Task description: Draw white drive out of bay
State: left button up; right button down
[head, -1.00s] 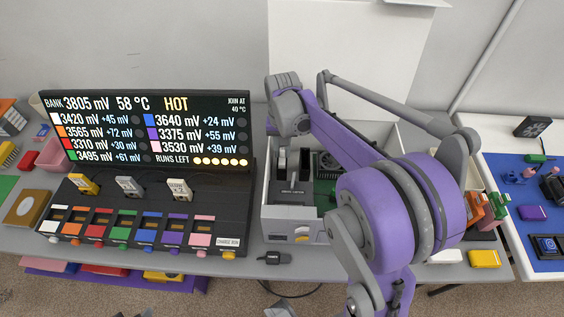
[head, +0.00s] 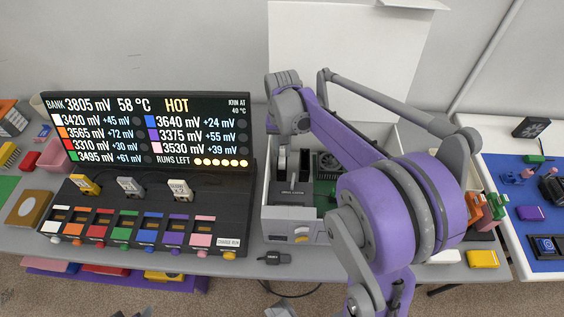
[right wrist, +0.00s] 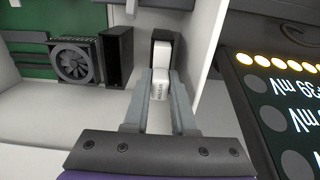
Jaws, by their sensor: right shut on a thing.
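The white drive (right wrist: 160,88) is in the right wrist view, with small dark print on its near face. My right gripper (right wrist: 160,78) is shut on it, one grey finger on each side. A white part beyond the fingers reaches into the dark bay (right wrist: 159,36); whether it is the same piece, and how deep it sits, I cannot tell. In the head view, my right wrist hangs over the open grey computer case (head: 292,230), and the drive and fingertips cannot be made out there.
In the right wrist view, a fan (right wrist: 74,63) and a second dark bay (right wrist: 117,55) lie left of the drive. The case wall (right wrist: 207,40) is close on the right. A black battery display (head: 150,130) stands left of the case in the head view.

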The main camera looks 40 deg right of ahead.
pick_arm(q)
jog(key=shift+r, duration=0.1)
pick_arm(e)
jog(key=shift+r, duration=0.1)
jog(key=shift+r+p, duration=1.7)
jog(key=shift+r, duration=1)
pick_arm(q)
notch_tip(320, 180, up, 8)
jog(key=w+p, duration=0.2)
jog(key=shift+w+f+p, duration=0.15)
jog(key=shift+f+p, duration=0.1)
jog(key=shift+p, duration=0.1)
pick_arm(e)
jog(key=shift+r, duration=2.4)
